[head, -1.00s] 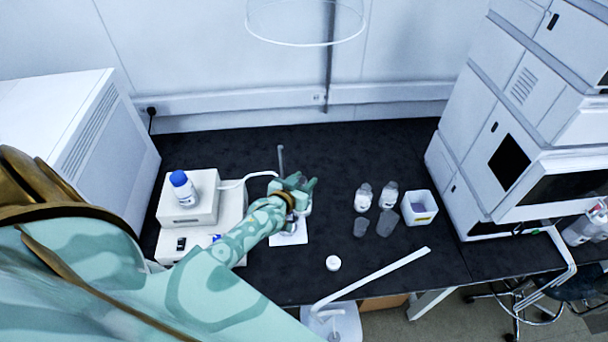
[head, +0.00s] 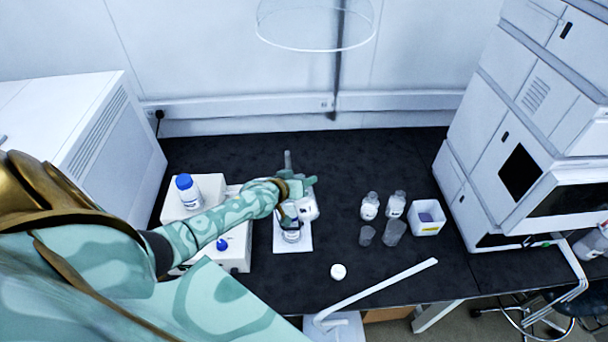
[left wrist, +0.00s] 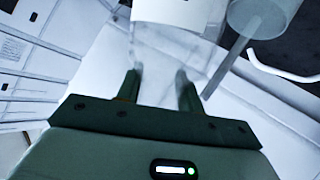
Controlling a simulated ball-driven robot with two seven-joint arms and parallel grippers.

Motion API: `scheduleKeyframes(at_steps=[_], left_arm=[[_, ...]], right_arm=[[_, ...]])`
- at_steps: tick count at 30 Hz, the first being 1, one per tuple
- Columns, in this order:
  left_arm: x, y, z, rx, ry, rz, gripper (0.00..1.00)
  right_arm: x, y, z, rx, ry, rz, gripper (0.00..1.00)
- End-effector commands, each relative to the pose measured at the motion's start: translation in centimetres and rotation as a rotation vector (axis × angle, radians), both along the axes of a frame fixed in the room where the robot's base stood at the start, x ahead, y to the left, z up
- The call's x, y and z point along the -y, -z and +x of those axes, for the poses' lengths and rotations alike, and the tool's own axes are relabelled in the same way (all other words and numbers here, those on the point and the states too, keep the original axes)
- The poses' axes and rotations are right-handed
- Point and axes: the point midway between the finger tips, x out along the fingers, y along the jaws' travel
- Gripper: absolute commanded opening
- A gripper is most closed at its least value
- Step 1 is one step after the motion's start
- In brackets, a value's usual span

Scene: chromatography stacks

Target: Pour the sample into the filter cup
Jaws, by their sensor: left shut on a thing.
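My left gripper (head: 298,188) is at the middle of the bench, beside and above the filter set. In the left wrist view its two fingers (left wrist: 160,84) are shut on a clear bottle with a white label (left wrist: 165,50). In the head view the bottle (head: 309,208) shows just under the hand; its tilt and any liquid are hard to tell. The filter cup (head: 288,211) sits above a clear flask (head: 292,237) on a white plate. In the left wrist view a translucent round cup (left wrist: 262,14) stands right of the bottle, apart from it. My right gripper is out of view.
A white cap (head: 338,271) lies in front.

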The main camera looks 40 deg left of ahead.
Motion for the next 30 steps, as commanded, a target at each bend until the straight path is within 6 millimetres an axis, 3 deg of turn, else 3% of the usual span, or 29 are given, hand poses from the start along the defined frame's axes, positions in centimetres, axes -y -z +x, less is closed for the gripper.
scheduleKeyframes(at_steps=[30], left_arm=[[-0.5, 0.5, 0.2, -0.045, -0.001, -0.128, 0.00]], right_arm=[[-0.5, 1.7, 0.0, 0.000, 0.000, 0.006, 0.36]])
